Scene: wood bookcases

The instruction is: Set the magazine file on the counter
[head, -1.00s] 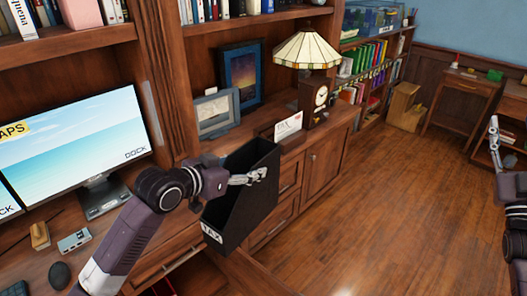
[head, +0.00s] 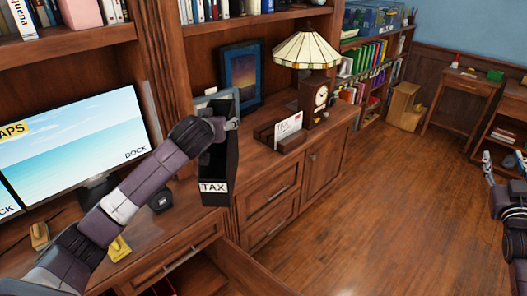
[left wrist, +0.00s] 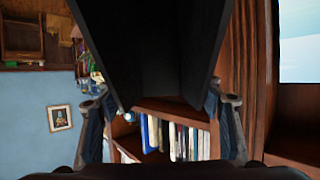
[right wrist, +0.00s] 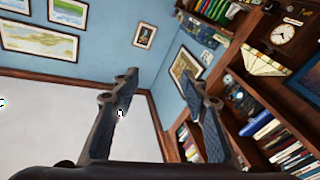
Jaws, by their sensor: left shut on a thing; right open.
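The black magazine file (head: 217,160), with a white TAX label low on its front, is held nearly upright by my left gripper (head: 228,118) near its top. In the left wrist view, the dark file (left wrist: 150,55) fills the space between the fingers. In the head view it overlaps the left front edge of the wooden counter (head: 255,160); I cannot tell whether its base touches anything. My right gripper (head: 503,165) is at the far right, away from the file. In the right wrist view (right wrist: 160,88) its fingers are apart and empty.
A letter holder (head: 288,138), a clock (head: 314,100), a stained-glass lamp (head: 306,48) and a picture frame (head: 242,78) stand on the counter. A monitor (head: 75,125) is at the left. An open drawer (head: 225,265) juts out below. Bare counter shows beside the file.

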